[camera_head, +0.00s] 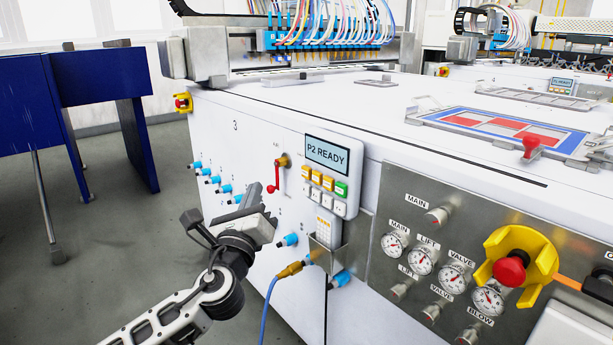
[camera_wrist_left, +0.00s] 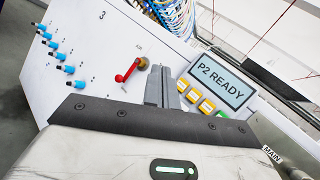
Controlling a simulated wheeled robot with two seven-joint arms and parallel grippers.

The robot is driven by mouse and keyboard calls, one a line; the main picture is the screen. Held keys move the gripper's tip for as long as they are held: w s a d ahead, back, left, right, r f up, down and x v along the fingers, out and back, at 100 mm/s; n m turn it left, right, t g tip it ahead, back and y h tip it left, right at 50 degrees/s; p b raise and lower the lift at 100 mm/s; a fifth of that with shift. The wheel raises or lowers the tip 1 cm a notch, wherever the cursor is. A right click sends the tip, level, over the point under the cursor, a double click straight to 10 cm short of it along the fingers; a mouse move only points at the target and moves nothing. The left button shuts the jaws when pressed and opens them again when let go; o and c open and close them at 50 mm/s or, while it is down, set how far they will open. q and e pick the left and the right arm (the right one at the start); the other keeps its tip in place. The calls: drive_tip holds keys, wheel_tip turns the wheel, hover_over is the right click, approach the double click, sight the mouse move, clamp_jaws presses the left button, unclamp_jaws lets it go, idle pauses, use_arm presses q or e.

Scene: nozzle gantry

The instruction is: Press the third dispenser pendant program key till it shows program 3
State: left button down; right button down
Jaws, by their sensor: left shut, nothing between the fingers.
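The dispenser pendant (camera_head: 349,193) is a light grey box on the front of the white machine. Its screen (camera_head: 327,153) reads "P2 READY". Below the screen are several yellow keys, one green key and a row of pale keys. In the left wrist view the screen (camera_wrist_left: 222,80) and yellow keys (camera_wrist_left: 194,96) show, with lower keys hidden by my wrist. My left gripper (camera_head: 258,190) is shut and empty, left of the pendant and apart from it in the head view. Its closed fingers (camera_wrist_left: 163,86) point up beside the keys in the wrist view. My right gripper is not in view.
A red crank handle (camera_head: 275,177) sits left of the pendant. Several blue fittings (camera_head: 223,188) stick out of the panel. A holder (camera_head: 326,252) and a blue cable are below the pendant. A gauge panel (camera_head: 400,195) and red-yellow stop knob (camera_head: 509,271) are at right.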

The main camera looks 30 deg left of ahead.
sight(306, 172)
use_arm(q)
drive_tip(key=shift+w, duration=0.1)
drive_tip(key=w+d+b, duration=0.1)
drive_tip(key=w+d, duration=0.2)
drive_tip(key=w, duration=0.5)
drive_tip(key=shift+d, duration=0.25)
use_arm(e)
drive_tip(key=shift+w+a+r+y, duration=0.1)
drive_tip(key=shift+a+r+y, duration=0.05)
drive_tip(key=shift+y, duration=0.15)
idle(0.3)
use_arm(q)
drive_tip(key=shift+w, duration=0.1)
idle(1.1)
drive_tip(key=shift+w+d, duration=0.15)
drive_tip(key=shift+w, duration=0.2)
drive_tip(key=shift+w+d, duration=0.2)
drive_tip(key=shift+w, duration=0.3)
idle(0.7)
idle(0.3)
drive_tip(key=shift+s+a, duration=0.35)
drive_tip(key=shift+s, duration=0.55)
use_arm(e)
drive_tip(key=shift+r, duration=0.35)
